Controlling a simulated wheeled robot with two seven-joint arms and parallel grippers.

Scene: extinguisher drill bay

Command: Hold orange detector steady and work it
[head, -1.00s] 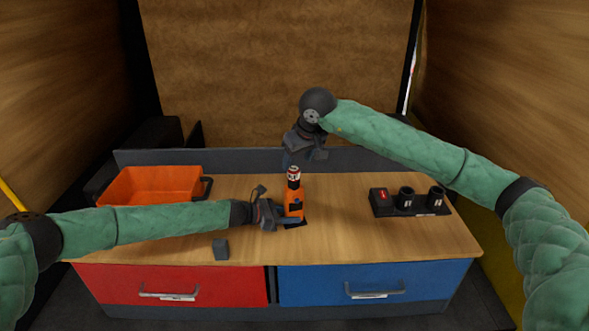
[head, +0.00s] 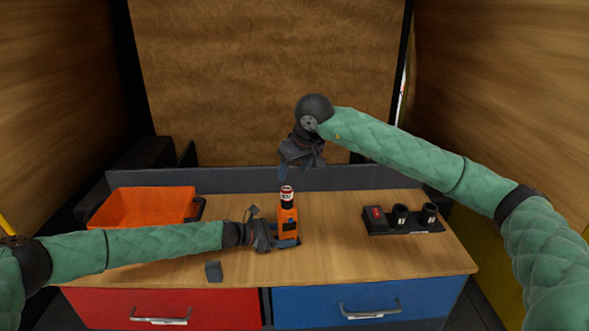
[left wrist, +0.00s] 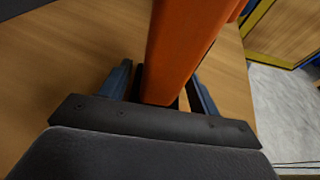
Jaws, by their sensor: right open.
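The orange detector (head: 288,224) stands upright near the middle of the wooden bench, with a dark collar and a red-and-white top (head: 287,193). My left gripper (head: 287,243) is low at its body, coming from the left. In the left wrist view the orange body (left wrist: 180,50) stands between the two fingers of my left gripper (left wrist: 165,88), which look closed about it. The fingertips are partly hidden behind the body. My right gripper (head: 302,163) is open and empty, above and behind the detector, apart from its top.
An orange bin (head: 145,207) is at the bench's back left. A black holder (head: 403,220) with a red-marked block and two dark cups is at the right. A small grey block (head: 213,271) lies near the front edge. Red (head: 165,306) and blue (head: 370,302) drawers are shut below.

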